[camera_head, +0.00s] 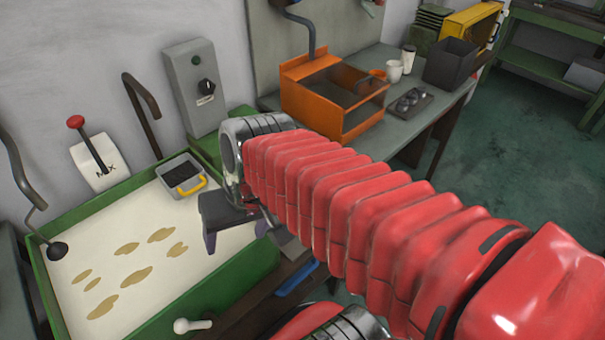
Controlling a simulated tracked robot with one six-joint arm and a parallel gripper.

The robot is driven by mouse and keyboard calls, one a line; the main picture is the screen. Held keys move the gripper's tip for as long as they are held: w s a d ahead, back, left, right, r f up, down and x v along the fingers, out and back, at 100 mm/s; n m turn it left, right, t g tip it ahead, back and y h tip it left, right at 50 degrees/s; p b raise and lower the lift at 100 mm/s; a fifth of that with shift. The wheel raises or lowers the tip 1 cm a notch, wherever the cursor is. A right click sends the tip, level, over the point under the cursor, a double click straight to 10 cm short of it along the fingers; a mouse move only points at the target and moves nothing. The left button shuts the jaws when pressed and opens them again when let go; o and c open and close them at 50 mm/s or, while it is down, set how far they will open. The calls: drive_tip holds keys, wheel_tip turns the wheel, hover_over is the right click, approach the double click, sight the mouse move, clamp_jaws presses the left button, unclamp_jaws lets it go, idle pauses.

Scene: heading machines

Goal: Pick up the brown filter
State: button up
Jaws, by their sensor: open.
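I cannot make out a thing that is clearly a brown filter. Several flat tan-brown patches (125,278) lie on the pale surface inside a green-rimmed tray (215,283) at the left. My gripper (238,226), at the end of my red ribbed arm, is over the tray's right side. Its dark jaws point down, apart and with nothing seen between them. A small grey basket (172,190) with a yellow handle and dark contents sits at the tray's back, left of my gripper. My arm hides part of the tray's right edge and the bench beyond.
A lever with a red knob (76,122), a grey control box (200,88) and bent pipes stand behind the tray. An orange open box (305,105), cups, a dark bin (450,65) and a small dark tray are on the grey bench. The green floor at the right is clear.

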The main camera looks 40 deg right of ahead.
drive_tip(key=w+d+f+m+t+y, duration=0.25)
drive_tip(key=f+m+y, duration=0.2)
drive_tip(key=m, duration=0.35)
drive_tip(key=w+d+f+m+t+y, duration=0.1)
drive_tip(key=w+d+f+m+y, duration=0.3)
drive_tip(key=m, duration=0.3)
drive_tip(key=s+d+f+m+t+h, duration=0.2)
drive_tip(key=d+m, duration=0.6)
drive_tip(key=d, duration=0.4)
drive_tip(key=s+d+f+m+t+h, duration=0.1)
drive_tip(key=d+f+m+t+h, duration=0.2)
drive_tip(key=d+m+t+h, duration=0.4)
drive_tip(key=d+m+t, duration=0.2)
drive_tip(key=d, duration=0.4)
drive_tip(key=shift+s+f+m, duration=0.3)
drive_tip(key=shift+s+f, duration=0.05)
drive_tip(key=shift+f, duration=0.05)
drive_tip(key=shift+w, duration=0.15)
drive_tip(key=w, duration=0.8)
drive_tip(key=shift+w+a, duration=0.2)
